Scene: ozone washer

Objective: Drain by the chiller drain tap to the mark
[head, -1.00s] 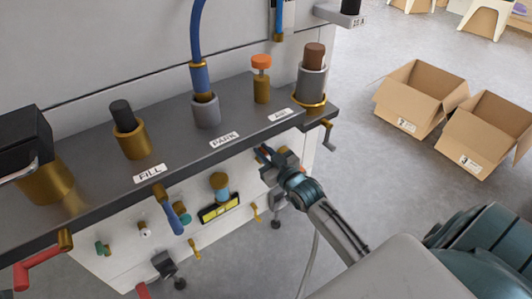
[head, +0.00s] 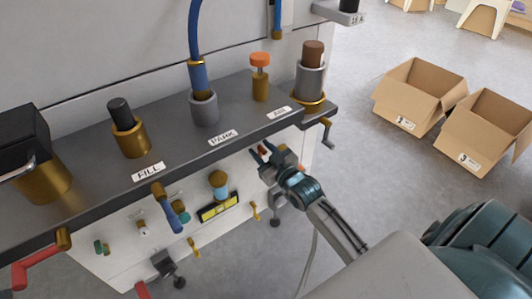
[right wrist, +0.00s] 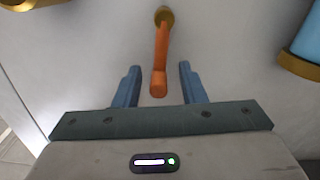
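An orange tap lever (right wrist: 159,62) on a brass stem sticks out of the white cabinet front in the right wrist view. Its rounded end hangs between the fingers of my right gripper (right wrist: 157,84), with a gap on each side. In the head view my right gripper (head: 264,153) is open below the counter's front edge, near the ARM label, with a bit of the orange-red lever (head: 262,149) showing between its fingers. I cannot read a tap label or make out the mark. My left gripper is not in view.
The dark counter (head: 170,150) overhangs the cabinet front and carries brass and grey holders. A blue-handled lever (head: 170,215), a yellow level gauge (head: 220,207) and a red crank (head: 35,268) are to the left. Cardboard boxes (head: 420,92) stand on the floor at right.

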